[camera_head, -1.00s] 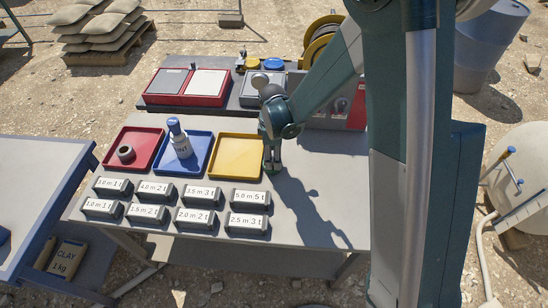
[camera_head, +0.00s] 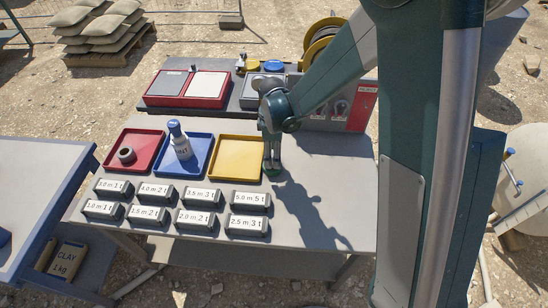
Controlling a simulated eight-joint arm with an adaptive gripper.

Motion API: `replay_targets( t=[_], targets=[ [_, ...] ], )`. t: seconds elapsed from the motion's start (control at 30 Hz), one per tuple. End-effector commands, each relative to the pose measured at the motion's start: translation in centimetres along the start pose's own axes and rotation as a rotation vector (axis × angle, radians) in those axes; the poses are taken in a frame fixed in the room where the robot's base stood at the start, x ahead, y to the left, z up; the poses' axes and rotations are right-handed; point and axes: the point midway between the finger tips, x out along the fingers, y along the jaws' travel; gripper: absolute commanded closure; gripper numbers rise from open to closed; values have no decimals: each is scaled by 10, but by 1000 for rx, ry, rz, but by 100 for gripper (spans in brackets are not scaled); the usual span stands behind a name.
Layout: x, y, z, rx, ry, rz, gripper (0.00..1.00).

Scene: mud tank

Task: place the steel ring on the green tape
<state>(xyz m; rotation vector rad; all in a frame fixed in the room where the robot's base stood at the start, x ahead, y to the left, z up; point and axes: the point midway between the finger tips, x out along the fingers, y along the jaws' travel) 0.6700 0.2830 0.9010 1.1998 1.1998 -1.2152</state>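My gripper (camera_head: 272,168) points straight down at the table, just right of the yellow tray (camera_head: 237,136). Its fingertips are at or just above a small green patch (camera_head: 272,178), perhaps the green tape, which they partly cover. The fingers are small and dark here, so I cannot tell whether they are open or hold something. A thick grey ring-shaped piece (camera_head: 126,155) lies in the red tray (camera_head: 146,139) at the left. I cannot tell whether it is the steel ring. No other ring shows clearly on the table.
Several labelled weight blocks (camera_head: 193,219) line the table's front. Red boxes (camera_head: 188,88) and a grey case (camera_head: 335,112) stand behind. The table right of my gripper is clear except for shadow.

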Motion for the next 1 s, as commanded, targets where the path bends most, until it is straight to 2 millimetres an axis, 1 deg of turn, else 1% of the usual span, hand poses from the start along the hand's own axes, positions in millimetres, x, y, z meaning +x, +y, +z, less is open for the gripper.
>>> replay_targets(
  t=[0.03,0.3,0.5,0.6,0.8,1.0],
  targets=[
    [-8,0,0,0,0,0,49],
    [-46,0,0,0,0,0,49],
    [-70,0,0,0,0,0,49],
    [-79,0,0,0,0,0,49],
    [-88,0,0,0,0,0,49],
    [-89,0,0,0,0,0,49]
  ],
)
